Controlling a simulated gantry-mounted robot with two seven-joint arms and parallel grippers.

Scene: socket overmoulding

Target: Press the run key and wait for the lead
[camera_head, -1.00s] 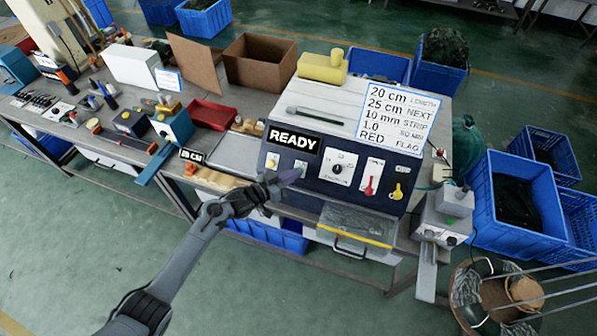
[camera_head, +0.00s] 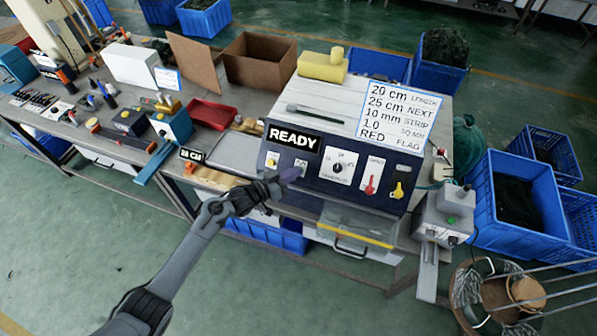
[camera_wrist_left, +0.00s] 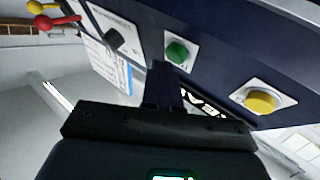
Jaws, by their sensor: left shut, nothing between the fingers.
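The dark blue machine panel (camera_head: 312,186) carries a READY sign (camera_head: 293,138), a dial (camera_head: 338,168), a red lever (camera_head: 371,185) and a yellow lever (camera_head: 398,190). My left gripper (camera_head: 290,175) is shut and empty, its tip low in front of the panel's left part, by the keys. In the left wrist view a round green key (camera_wrist_left: 178,52) and a yellow key (camera_wrist_left: 262,101) sit on white plates. The shut fingers (camera_wrist_left: 165,88) point toward the panel below the green key; I cannot tell whether they touch it. No lead is clearly visible. My right gripper is out of view.
A settings card (camera_head: 394,115) stands on the machine's right side. A grey unit with a chute (camera_head: 440,220) is right of the panel, near blue crates (camera_head: 520,190). A red tray (camera_head: 211,114) and small tools lie left on the bench.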

